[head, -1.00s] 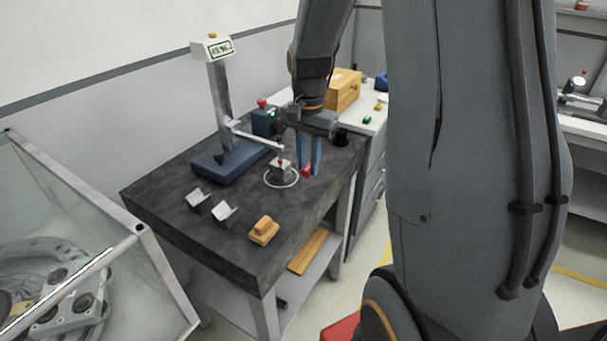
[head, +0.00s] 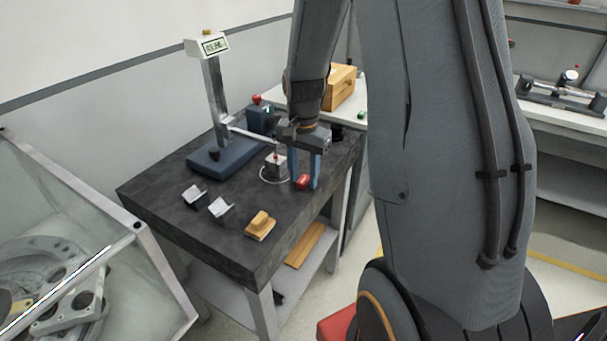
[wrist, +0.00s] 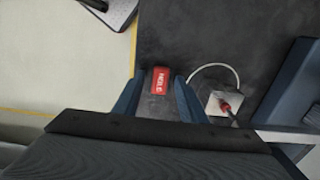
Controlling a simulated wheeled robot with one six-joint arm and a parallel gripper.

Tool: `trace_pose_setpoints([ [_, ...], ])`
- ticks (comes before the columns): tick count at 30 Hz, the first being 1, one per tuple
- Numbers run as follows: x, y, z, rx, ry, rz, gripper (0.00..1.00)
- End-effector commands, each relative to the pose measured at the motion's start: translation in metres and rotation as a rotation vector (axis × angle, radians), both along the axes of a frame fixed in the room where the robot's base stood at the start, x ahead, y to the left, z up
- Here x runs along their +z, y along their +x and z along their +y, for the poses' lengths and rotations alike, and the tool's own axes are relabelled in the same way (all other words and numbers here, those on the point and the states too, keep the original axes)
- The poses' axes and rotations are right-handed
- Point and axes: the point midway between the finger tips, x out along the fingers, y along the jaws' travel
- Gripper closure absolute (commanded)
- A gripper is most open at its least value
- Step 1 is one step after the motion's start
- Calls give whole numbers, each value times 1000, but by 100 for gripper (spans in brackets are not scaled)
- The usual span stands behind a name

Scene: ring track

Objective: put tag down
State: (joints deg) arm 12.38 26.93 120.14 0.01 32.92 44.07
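The red tag (wrist: 161,80), with white lettering I cannot read for sure, lies on the dark table top between my fingers. It also shows in the head view (head: 302,181), low between the blue fingers. My gripper (head: 304,184) points down at the right part of the table and is open.
The gauge stand (head: 217,100) with a display rises behind left, its arm reaching over the block. A glass-sided case (head: 90,240) stands at left.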

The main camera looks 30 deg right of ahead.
Motion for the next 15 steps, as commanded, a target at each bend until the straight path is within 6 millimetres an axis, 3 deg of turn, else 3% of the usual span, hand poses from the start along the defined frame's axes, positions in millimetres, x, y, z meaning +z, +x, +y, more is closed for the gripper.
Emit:
trace_pose_setpoints([
  [9, 2, 0, 0, 0, 0, -1, 62],
  [15, 22, 2, 0, 0, -1, -6, 62],
])
